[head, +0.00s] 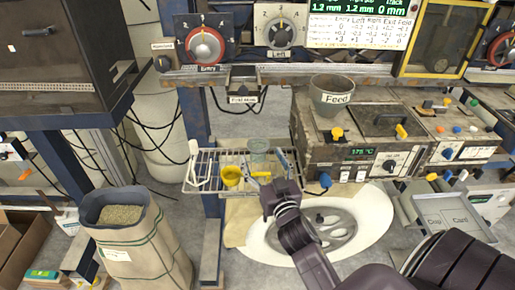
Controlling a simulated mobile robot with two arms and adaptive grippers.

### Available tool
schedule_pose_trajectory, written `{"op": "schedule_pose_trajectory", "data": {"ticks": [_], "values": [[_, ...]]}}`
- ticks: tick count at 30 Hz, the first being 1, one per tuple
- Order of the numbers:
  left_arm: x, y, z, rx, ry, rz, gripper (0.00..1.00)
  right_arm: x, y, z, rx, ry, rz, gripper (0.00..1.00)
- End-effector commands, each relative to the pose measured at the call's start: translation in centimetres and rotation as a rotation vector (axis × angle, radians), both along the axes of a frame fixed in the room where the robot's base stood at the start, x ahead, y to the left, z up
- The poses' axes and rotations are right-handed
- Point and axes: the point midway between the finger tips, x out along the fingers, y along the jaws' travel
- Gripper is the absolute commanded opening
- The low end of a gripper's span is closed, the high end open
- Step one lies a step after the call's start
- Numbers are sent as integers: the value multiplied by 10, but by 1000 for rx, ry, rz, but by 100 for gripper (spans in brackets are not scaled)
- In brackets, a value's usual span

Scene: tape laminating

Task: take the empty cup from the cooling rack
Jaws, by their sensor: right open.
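The wire cooling rack (205,172) juts out at the middle left, below the control panel. A translucent greenish cup (258,147) stands upright at its back right and looks empty. A small yellow cup (231,176) is on the rack further left; its inside is too small to tell. My right gripper (265,163) is open over the rack's right side, fingers pointing away from me. The translucent cup is just beyond and between its fingertips, and I cannot tell if they touch it. My left gripper is not in view.
A grey Feed hopper (332,95) sits on the machine (345,148) right of the rack. A white-handled tool (193,160) is at the rack's left end. An open sack of pellets (135,240) stands at lower left.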

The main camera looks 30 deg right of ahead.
Motion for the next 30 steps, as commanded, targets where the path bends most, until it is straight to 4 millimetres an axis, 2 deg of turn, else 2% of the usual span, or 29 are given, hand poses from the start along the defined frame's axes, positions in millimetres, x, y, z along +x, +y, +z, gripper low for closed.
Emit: {"op": "schedule_pose_trajectory", "data": {"ticks": [5, 12, 16, 21, 30], "values": [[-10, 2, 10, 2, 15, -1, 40, 19, -11, 1, -2, 2, -1, 71], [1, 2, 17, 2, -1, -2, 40, 46, -21, -1, 0, 0, 0, 71], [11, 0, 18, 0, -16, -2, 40, 50, -22, -2, 0, 0, 0, 71], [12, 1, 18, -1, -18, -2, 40, 49, -22, -3, 0, 0, 0, 71], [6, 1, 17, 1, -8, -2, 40, 49, -22, -3, 0, 0, 0, 38]]}}
